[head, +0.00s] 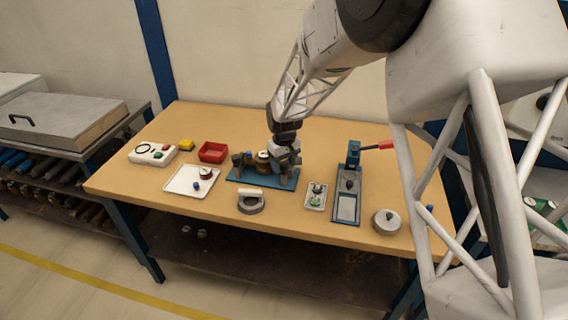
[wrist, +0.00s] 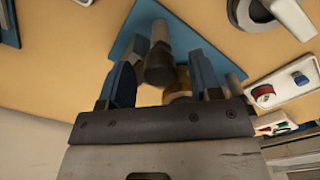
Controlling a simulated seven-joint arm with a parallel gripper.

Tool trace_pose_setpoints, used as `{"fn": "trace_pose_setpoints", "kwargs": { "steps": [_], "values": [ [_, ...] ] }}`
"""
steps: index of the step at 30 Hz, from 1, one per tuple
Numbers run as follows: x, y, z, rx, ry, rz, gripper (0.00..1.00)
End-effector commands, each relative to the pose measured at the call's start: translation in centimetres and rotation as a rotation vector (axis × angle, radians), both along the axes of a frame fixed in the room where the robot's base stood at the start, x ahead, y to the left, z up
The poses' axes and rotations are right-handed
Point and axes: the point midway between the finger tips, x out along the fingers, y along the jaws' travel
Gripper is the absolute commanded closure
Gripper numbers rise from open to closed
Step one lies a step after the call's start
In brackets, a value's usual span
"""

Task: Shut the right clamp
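The meter fixture's blue base plate (head: 245,178) lies mid-table, with a clamp and a brass-coloured meter part (head: 263,158) on it. My gripper (head: 284,176) is over the plate's right end and hides most of the right clamp in the head view. In the wrist view, a dark cylindrical clamp part (wrist: 159,66) with a grey rod shows between the spread fingers of my gripper (wrist: 164,84). The brass part (wrist: 178,98) is partly hidden behind it. The fingers stand apart; contact with the clamp cannot be told.
A blue press with a red handle (head: 379,147) stands to the right. A grey ring-shaped part (head: 250,204) lies in front of the fixture. A white tray (head: 178,186), red bin (head: 212,151) and white box (head: 151,154) are left. A small tray (head: 316,202) is in front, right.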

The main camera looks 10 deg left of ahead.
Motion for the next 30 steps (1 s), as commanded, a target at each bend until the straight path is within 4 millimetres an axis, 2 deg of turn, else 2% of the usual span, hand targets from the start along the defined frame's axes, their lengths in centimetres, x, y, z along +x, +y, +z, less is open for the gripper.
{"fn": "trace_pose_setpoints", "kwargs": {
  "steps": [8,13,30],
  "values": [
    [0.0,0.0,0.1,0.000,0.000,0.000,0.42],
    [0.0,0.0,0.9,0.000,0.000,0.000,0.42],
    [0.0,0.0,7.2,0.001,-0.001,0.000,0.42]
  ]
}}
